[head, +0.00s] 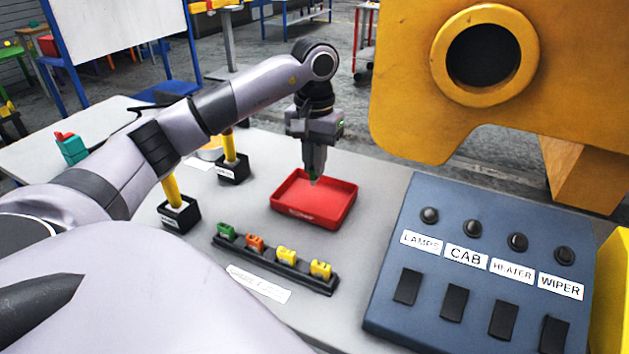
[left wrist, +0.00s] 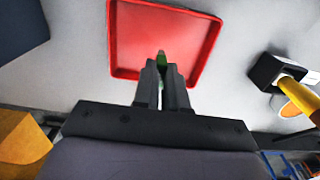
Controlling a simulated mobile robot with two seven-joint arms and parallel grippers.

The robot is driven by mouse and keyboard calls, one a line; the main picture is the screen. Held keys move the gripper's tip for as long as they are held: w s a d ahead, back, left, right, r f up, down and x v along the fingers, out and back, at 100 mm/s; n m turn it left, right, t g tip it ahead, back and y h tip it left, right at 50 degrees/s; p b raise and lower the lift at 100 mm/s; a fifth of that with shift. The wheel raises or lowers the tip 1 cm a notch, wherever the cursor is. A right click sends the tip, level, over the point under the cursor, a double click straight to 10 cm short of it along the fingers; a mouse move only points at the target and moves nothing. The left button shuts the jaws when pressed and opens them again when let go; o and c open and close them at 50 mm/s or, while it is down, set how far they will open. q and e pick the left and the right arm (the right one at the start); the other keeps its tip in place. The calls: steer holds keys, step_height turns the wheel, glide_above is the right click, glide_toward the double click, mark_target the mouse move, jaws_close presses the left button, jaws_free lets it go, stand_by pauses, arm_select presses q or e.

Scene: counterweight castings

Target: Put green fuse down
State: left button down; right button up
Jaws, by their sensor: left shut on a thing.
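My left gripper (head: 314,179) points down over the red tray (head: 338,198) in the head view. It is shut on a green fuse, which shows as a small green piece (left wrist: 161,58) between the fingertips in the left wrist view. The fingers hide most of this fuse. The fingertips are over the inside of the tray (left wrist: 126,40); I cannot tell whether the fuse touches its floor. The tray looks otherwise empty. Another green fuse (head: 226,231) sits at the left end of a dark rack (head: 268,264). My right gripper is not in view.
The rack also holds an orange fuse (head: 255,242) and two yellow ones (head: 286,256). Two black blocks with yellow posts (head: 173,188) stand left of the tray. A blue switch panel (head: 420,300) is at right. A large yellow casting (head: 408,80) hangs over the back right.

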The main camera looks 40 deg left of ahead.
mark_target(314, 180)
arm_select(q)
steer(key=shift+f, duration=2.4)
steer(key=c, duration=1.2)
jaws_free()
step_height(314, 180, up, 12)
steer(key=shift+r, duration=0.15)
